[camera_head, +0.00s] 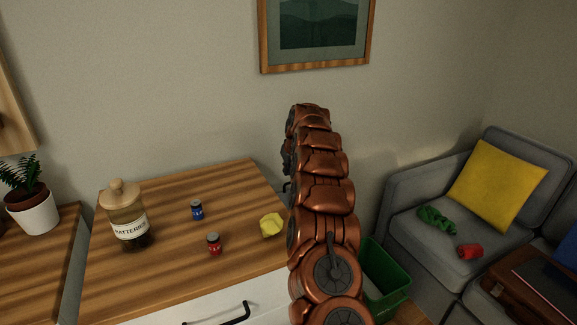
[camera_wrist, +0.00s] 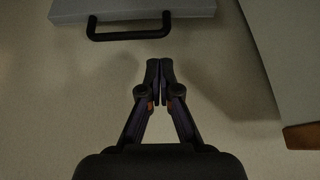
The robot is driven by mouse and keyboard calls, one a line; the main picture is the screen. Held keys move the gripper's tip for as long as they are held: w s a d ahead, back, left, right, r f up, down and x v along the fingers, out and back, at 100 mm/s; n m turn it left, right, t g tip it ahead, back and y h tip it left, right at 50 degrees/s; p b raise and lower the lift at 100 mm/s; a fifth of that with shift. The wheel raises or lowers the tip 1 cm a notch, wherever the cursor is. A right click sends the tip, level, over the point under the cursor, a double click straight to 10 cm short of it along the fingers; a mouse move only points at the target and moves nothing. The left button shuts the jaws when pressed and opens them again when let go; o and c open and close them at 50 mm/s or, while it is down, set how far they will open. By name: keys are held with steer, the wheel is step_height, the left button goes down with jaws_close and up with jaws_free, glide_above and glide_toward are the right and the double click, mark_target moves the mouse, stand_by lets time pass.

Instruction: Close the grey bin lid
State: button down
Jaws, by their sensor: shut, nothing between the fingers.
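In the wrist view, my gripper (camera_wrist: 160,66) is shut and empty, its two fingertips together. A flat grey panel (camera_wrist: 200,10) with a black bar handle (camera_wrist: 130,34) shows at the top edge of that view; it looks like the lid, but most of it is out of frame. The fingertips are apart from the handle, below and right of it in the picture. In the head view, a green bin (camera_head: 397,287) stands on the floor right of the desk, partly hidden by my arm. A greyish surface shows inside its rim; whether that is a lid is unclear.
The wooden desk (camera_head: 165,270) holds a battery jar (camera_head: 128,222), a blue can (camera_head: 197,210), a red can (camera_head: 214,244) and a crumpled yellow thing (camera_head: 271,225). A grey sofa (camera_head: 405,205) stands right of the bin. A framed picture (camera_head: 318,30) hangs above.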

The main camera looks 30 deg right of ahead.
steer(key=shift+x, duration=2.8)
steer(key=shift+s, duration=0.25)
